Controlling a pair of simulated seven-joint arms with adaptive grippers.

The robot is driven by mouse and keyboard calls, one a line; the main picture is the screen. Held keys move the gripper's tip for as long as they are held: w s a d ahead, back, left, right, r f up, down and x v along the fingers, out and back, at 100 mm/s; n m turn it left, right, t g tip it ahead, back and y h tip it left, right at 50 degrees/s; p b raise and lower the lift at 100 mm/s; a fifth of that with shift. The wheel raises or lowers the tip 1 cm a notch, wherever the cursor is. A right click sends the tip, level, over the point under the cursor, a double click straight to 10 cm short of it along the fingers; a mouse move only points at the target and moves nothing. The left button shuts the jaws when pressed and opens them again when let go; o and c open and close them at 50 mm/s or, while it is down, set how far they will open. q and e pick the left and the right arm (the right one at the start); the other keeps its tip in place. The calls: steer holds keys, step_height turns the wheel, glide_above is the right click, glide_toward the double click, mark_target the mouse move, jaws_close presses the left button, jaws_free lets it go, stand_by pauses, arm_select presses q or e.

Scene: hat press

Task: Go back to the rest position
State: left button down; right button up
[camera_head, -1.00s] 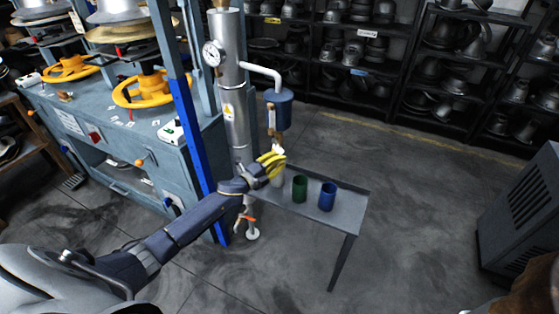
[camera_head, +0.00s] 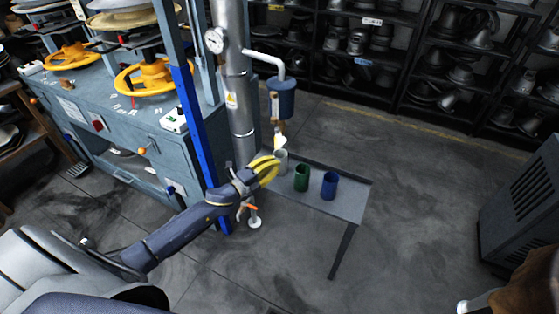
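My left gripper (camera_head: 268,168) has yellow fingers and sits at the left end of a small grey table (camera_head: 349,203). Its fingers look spread, with a gap between them, and I see nothing clearly held. A pale grey cup (camera_head: 281,161) stands at the fingertips, partly hidden by them; I cannot tell whether they touch it. A green cup (camera_head: 302,178) and a blue cup (camera_head: 329,186) stand upright to its right on the table. My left arm reaches in from the lower left. My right gripper is not in view.
A blue-grey press (camera_head: 130,125) with yellow handwheels (camera_head: 155,82) and a blue post (camera_head: 190,125) stands left. A metal pipe (camera_head: 236,90) rises behind my gripper. Dark shelves (camera_head: 400,60) line the back. A grey cabinet (camera_head: 522,205) stands right. Floor right of the table is clear.

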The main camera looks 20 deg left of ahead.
arm_select(q)
steer(key=shift+s+a, duration=0.2)
steer(key=shift+s, duration=0.15)
